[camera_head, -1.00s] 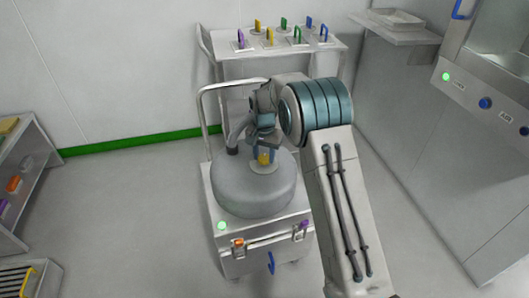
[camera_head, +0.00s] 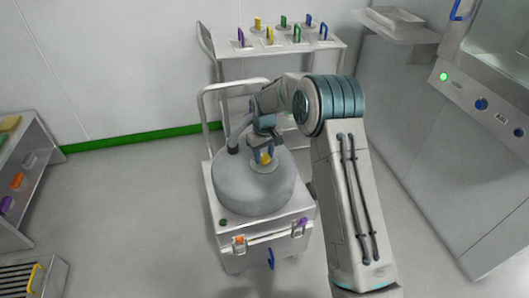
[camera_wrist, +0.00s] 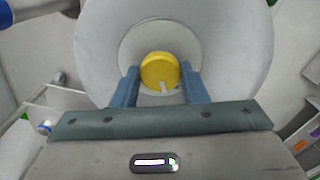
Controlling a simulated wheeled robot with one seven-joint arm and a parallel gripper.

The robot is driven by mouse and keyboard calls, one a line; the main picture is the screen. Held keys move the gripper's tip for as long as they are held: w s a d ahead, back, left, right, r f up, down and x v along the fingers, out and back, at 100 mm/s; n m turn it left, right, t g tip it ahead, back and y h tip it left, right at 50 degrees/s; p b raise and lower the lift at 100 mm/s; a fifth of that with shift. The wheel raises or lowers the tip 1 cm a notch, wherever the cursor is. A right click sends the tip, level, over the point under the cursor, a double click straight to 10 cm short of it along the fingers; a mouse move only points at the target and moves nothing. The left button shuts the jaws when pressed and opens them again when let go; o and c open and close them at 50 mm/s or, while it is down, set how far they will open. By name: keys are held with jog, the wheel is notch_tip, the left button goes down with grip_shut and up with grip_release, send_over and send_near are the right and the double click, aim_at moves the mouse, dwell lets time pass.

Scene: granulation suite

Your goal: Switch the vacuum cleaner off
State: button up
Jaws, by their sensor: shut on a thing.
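The vacuum cleaner (camera_head: 240,192) is a grey rounded drum on a white wheeled base with a push handle. On top is a yellow knob (camera_wrist: 160,70) with a pale mark on it, set on a light round plate; it also shows in the head view (camera_head: 266,158). My gripper (camera_wrist: 158,86) is shut on the yellow knob, one blue finger on each side. In the head view my gripper (camera_head: 264,150) reaches down onto the drum's top. The small round lamp (camera_head: 223,222) on the base's front is dark green.
A cart (camera_head: 290,68) with several coloured handles stands behind. A cabinet with a lit green lamp (camera_head: 444,77) is at the right. Shelves (camera_head: 40,170) stand at the left. Orange and purple latches and a blue hook are on the vacuum's front.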

aim_at(264, 156)
jog(key=shift+n+p, duration=0.4)
jog(key=shift+n, duration=1.5)
jog(key=o, duration=1)
jog(key=shift+c, duration=0.2)
notch_tip(264, 156, up, 14)
jog(key=p, duration=0.1)
jog(key=shift+f, duration=0.1)
